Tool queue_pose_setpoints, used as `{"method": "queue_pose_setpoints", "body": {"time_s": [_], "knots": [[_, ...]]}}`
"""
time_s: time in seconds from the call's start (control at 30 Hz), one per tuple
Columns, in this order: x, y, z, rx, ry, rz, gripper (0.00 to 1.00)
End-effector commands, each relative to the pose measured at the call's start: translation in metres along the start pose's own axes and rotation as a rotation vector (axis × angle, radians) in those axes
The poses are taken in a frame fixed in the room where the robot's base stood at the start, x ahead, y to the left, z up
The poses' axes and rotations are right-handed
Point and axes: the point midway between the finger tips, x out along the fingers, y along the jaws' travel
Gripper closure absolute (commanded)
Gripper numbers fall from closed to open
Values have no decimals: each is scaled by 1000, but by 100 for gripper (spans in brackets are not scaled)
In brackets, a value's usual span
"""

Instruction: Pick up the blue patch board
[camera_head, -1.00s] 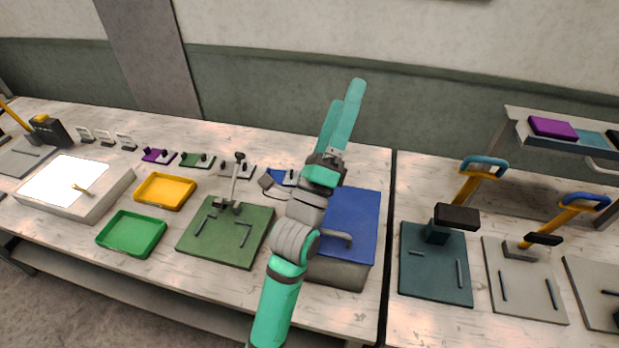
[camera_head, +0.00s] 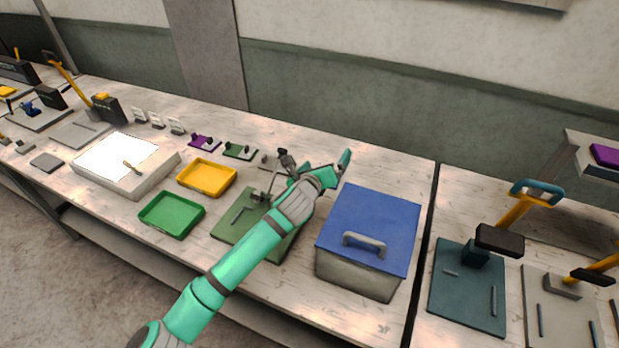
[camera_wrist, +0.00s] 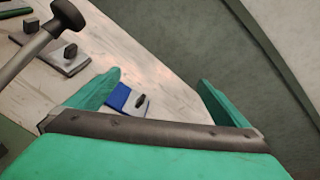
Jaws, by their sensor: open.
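The blue patch board (camera_wrist: 119,98) lies on the table in the wrist view, beside the tip of the left finger, which hides part of it. A light plate with a dark knob stands at its right end. My gripper (camera_wrist: 160,92) is open and empty, with its two green fingers spread wide. In the head view my gripper (camera_head: 325,172) is above the back of the table, left of the blue-lidded box, and my arm hides the blue patch board there.
A blue-lidded box (camera_head: 366,232) with a grey handle stands right of my arm. A green fixture plate with a lever (camera_head: 236,226) lies under my arm. Purple (camera_head: 205,142) and green (camera_head: 240,151) boards lie along the back. Yellow (camera_head: 207,163) and green (camera_head: 163,223) trays are left.

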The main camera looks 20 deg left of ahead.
Motion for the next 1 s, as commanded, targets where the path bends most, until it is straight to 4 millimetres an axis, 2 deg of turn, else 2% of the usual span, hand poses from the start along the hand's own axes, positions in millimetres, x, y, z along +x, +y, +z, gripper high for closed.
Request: {"method": "queue_pose_setpoints", "body": {"time_s": [0.03,0.17,0.3,0.43,0.53,0.8,1.0], "knots": [[-4,14,-10,32,20,21,0],[-17,32,-31,208,59,47,0],[-30,40,-45,409,82,52,0],[-34,42,-53,508,95,50,0],[-26,43,-55,531,97,49,0],[11,46,-58,529,98,49,0],[23,46,-58,530,97,48,0]]}}
